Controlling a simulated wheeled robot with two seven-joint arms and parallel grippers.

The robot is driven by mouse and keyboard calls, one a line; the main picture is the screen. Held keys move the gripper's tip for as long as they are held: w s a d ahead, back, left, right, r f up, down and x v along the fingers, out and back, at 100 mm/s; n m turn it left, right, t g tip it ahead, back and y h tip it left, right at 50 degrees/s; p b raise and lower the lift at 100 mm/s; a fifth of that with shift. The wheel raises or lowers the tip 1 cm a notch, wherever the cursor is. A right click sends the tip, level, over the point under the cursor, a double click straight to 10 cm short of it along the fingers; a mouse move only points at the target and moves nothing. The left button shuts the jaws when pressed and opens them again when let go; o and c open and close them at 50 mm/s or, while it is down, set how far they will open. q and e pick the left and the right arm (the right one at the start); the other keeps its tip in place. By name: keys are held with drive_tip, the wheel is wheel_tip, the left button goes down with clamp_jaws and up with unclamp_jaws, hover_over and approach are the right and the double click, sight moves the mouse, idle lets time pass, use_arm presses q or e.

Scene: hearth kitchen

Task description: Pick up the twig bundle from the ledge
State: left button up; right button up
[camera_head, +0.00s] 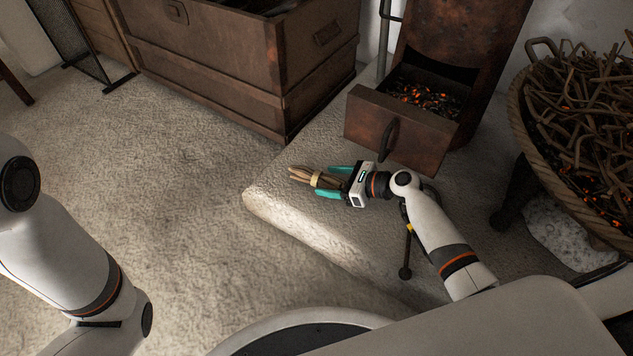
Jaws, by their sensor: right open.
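The twig bundle (301,175) is a small bunch of brown sticks tied with a pale band, low over the pale stone ledge (285,215). My right gripper (333,181) has teal fingers spread on either side of the bundle's near part, with the bundle's tied middle between the fingertips. The fingers look open, and I cannot tell whether either one touches the twigs. The bundle's rear end lies between the fingers, close to the palm. My left arm shows at the left edge, but its gripper is out of the picture.
A rusty drawer (396,130) with glowing embers stands open behind the gripper. A large basket (535,135) of twigs with embers is at the right. A wooden chest (225,50) stands at the back. A dark poker-like rod (406,250) is beside my right arm. The floor at left is clear.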

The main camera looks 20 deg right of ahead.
drive_tip(key=c, duration=1.1)
drive_tip(key=shift+o, duration=0.2)
drive_tip(key=shift+r, duration=0.1)
